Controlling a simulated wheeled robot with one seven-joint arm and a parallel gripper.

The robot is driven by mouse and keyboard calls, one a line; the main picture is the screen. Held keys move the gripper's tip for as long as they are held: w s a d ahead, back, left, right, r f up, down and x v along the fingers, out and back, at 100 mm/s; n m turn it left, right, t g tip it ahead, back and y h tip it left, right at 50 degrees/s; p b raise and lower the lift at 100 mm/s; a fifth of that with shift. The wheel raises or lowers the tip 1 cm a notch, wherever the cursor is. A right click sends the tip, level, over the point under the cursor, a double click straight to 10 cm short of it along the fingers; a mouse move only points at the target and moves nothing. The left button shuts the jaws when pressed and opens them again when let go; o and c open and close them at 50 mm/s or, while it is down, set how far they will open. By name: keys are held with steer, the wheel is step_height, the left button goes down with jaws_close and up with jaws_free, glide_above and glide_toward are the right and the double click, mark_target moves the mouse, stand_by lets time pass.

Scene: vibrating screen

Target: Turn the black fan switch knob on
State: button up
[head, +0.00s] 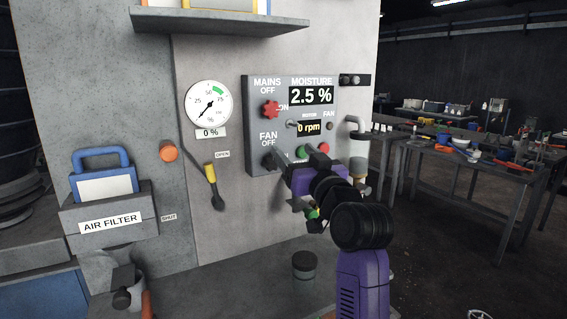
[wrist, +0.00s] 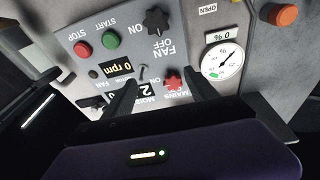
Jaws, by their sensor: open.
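The black fan knob (wrist: 157,22) is on the grey control panel (head: 252,125). It shows in full in the upper middle of the upside-down wrist view, beside the FAN, OFF and ON labels. In the head view, the black fan knob (head: 268,160) is below FAN OFF and close to my gripper, which partly covers that area. My gripper (wrist: 162,88) is open, with nothing between its fingers. Its fingers point towards the panel, and the fan knob appears beyond the fingertips, not between them. Whether a finger touches the panel is unclear.
The red mains knob (head: 270,109) sits above the fan knob. A green button (wrist: 110,41), a red button (wrist: 82,50) and a small toggle (wrist: 143,71) are close by.

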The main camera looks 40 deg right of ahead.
mark_target(273, 161)
steer(key=shift+w+d+f+n+g+y+p, duration=0.35)
steer(key=shift+w+f, duration=0.5)
steer(key=shift+w, duration=0.6)
steer(key=shift+w+d+f+n+g+y+p, duration=0.1)
steer(key=shift+w+d+f+n+g+y, duration=0.15)
steer(key=shift+w+f+y, duration=0.85)
steer(key=shift+w+d+f+n+g+h+p, duration=0.25)
steer(key=shift+w+f, duration=0.3)
steer(key=shift+w, duration=1.3)
steer(key=c, duration=1.4)
